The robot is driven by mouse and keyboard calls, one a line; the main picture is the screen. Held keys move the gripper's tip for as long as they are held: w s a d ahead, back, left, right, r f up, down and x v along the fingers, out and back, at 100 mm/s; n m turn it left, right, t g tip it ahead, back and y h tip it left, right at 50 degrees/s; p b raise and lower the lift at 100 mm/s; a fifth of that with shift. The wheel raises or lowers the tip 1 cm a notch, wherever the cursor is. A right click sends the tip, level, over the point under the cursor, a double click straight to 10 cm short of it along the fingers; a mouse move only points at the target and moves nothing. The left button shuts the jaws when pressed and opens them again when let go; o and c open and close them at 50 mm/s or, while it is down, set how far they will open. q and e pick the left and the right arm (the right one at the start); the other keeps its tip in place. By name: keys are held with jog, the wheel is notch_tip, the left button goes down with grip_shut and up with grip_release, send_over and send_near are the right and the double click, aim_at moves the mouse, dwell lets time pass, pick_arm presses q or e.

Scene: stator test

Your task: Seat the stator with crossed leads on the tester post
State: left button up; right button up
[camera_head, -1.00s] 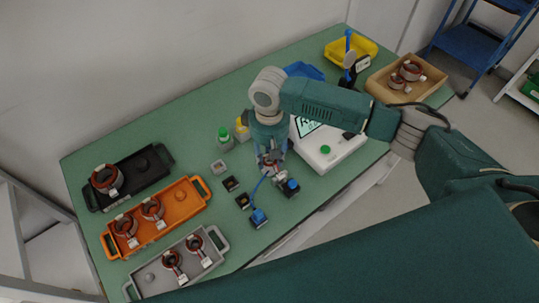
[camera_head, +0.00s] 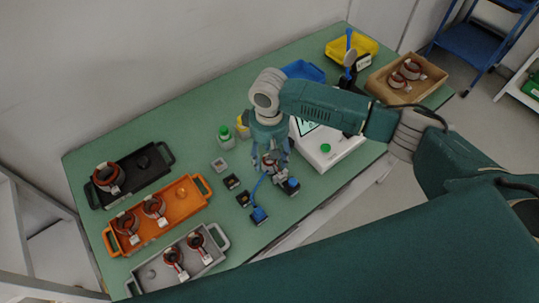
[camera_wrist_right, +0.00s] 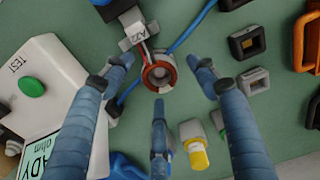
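My right gripper (camera_wrist_right: 160,76) is open, with its three fingers spread around a small copper-and-white stator (camera_wrist_right: 171,70) and gaps to it. Red and dark leads run from the stator to a white tag (camera_wrist_right: 137,33); whether they cross is too small to tell. My left gripper is not in view.
Black (camera_head: 99,198), orange (camera_head: 205,190) and grey (camera_head: 221,246) trays with stators stand at the left. A cardboard box (camera_head: 436,80) with stators, a yellow bin (camera_head: 367,44) and a blue bin (camera_head: 310,68) are at the back.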

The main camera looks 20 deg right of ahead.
jog(key=shift+r, duration=0.1)
notch_tip(320, 180, up, 12)
dwell(0.5)
jog(key=shift+s+f, duration=0.15)
jog(key=shift+f, duration=0.05)
dwell(0.6)
